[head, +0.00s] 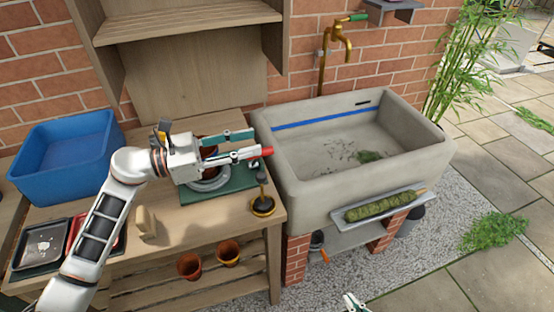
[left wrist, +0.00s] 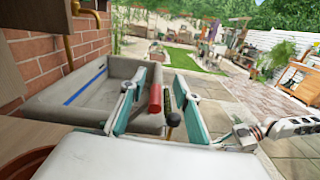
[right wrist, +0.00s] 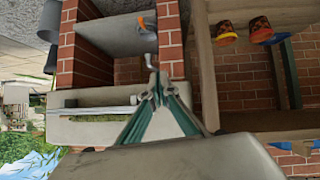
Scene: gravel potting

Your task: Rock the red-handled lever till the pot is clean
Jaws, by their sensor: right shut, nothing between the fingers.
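The red handle (head: 267,151) of the lever shows at the tip of my left gripper (head: 256,143). In the left wrist view the red handle (left wrist: 155,99) lies between the two spread fingers, closer to the left finger, with a gap on the right. My left gripper (left wrist: 163,95) is open there. A terracotta pot (head: 209,151) is partly hidden behind the gripper, above a grey ring (head: 210,184) on a green base (head: 225,193). A pot rim (left wrist: 25,165) shows in the left wrist view. My right gripper (head: 352,299) is shut and empty, low in front; its closed tips (right wrist: 157,80) show in the right wrist view.
A black-knobbed tool (head: 262,197) stands near the bench's right edge beside the stone sink (head: 285,190). A blue crate (head: 65,155) and trays (head: 40,242) occupy the left bench. Two terracotta pots (head: 189,265) (head: 228,252) are on the lower shelf.

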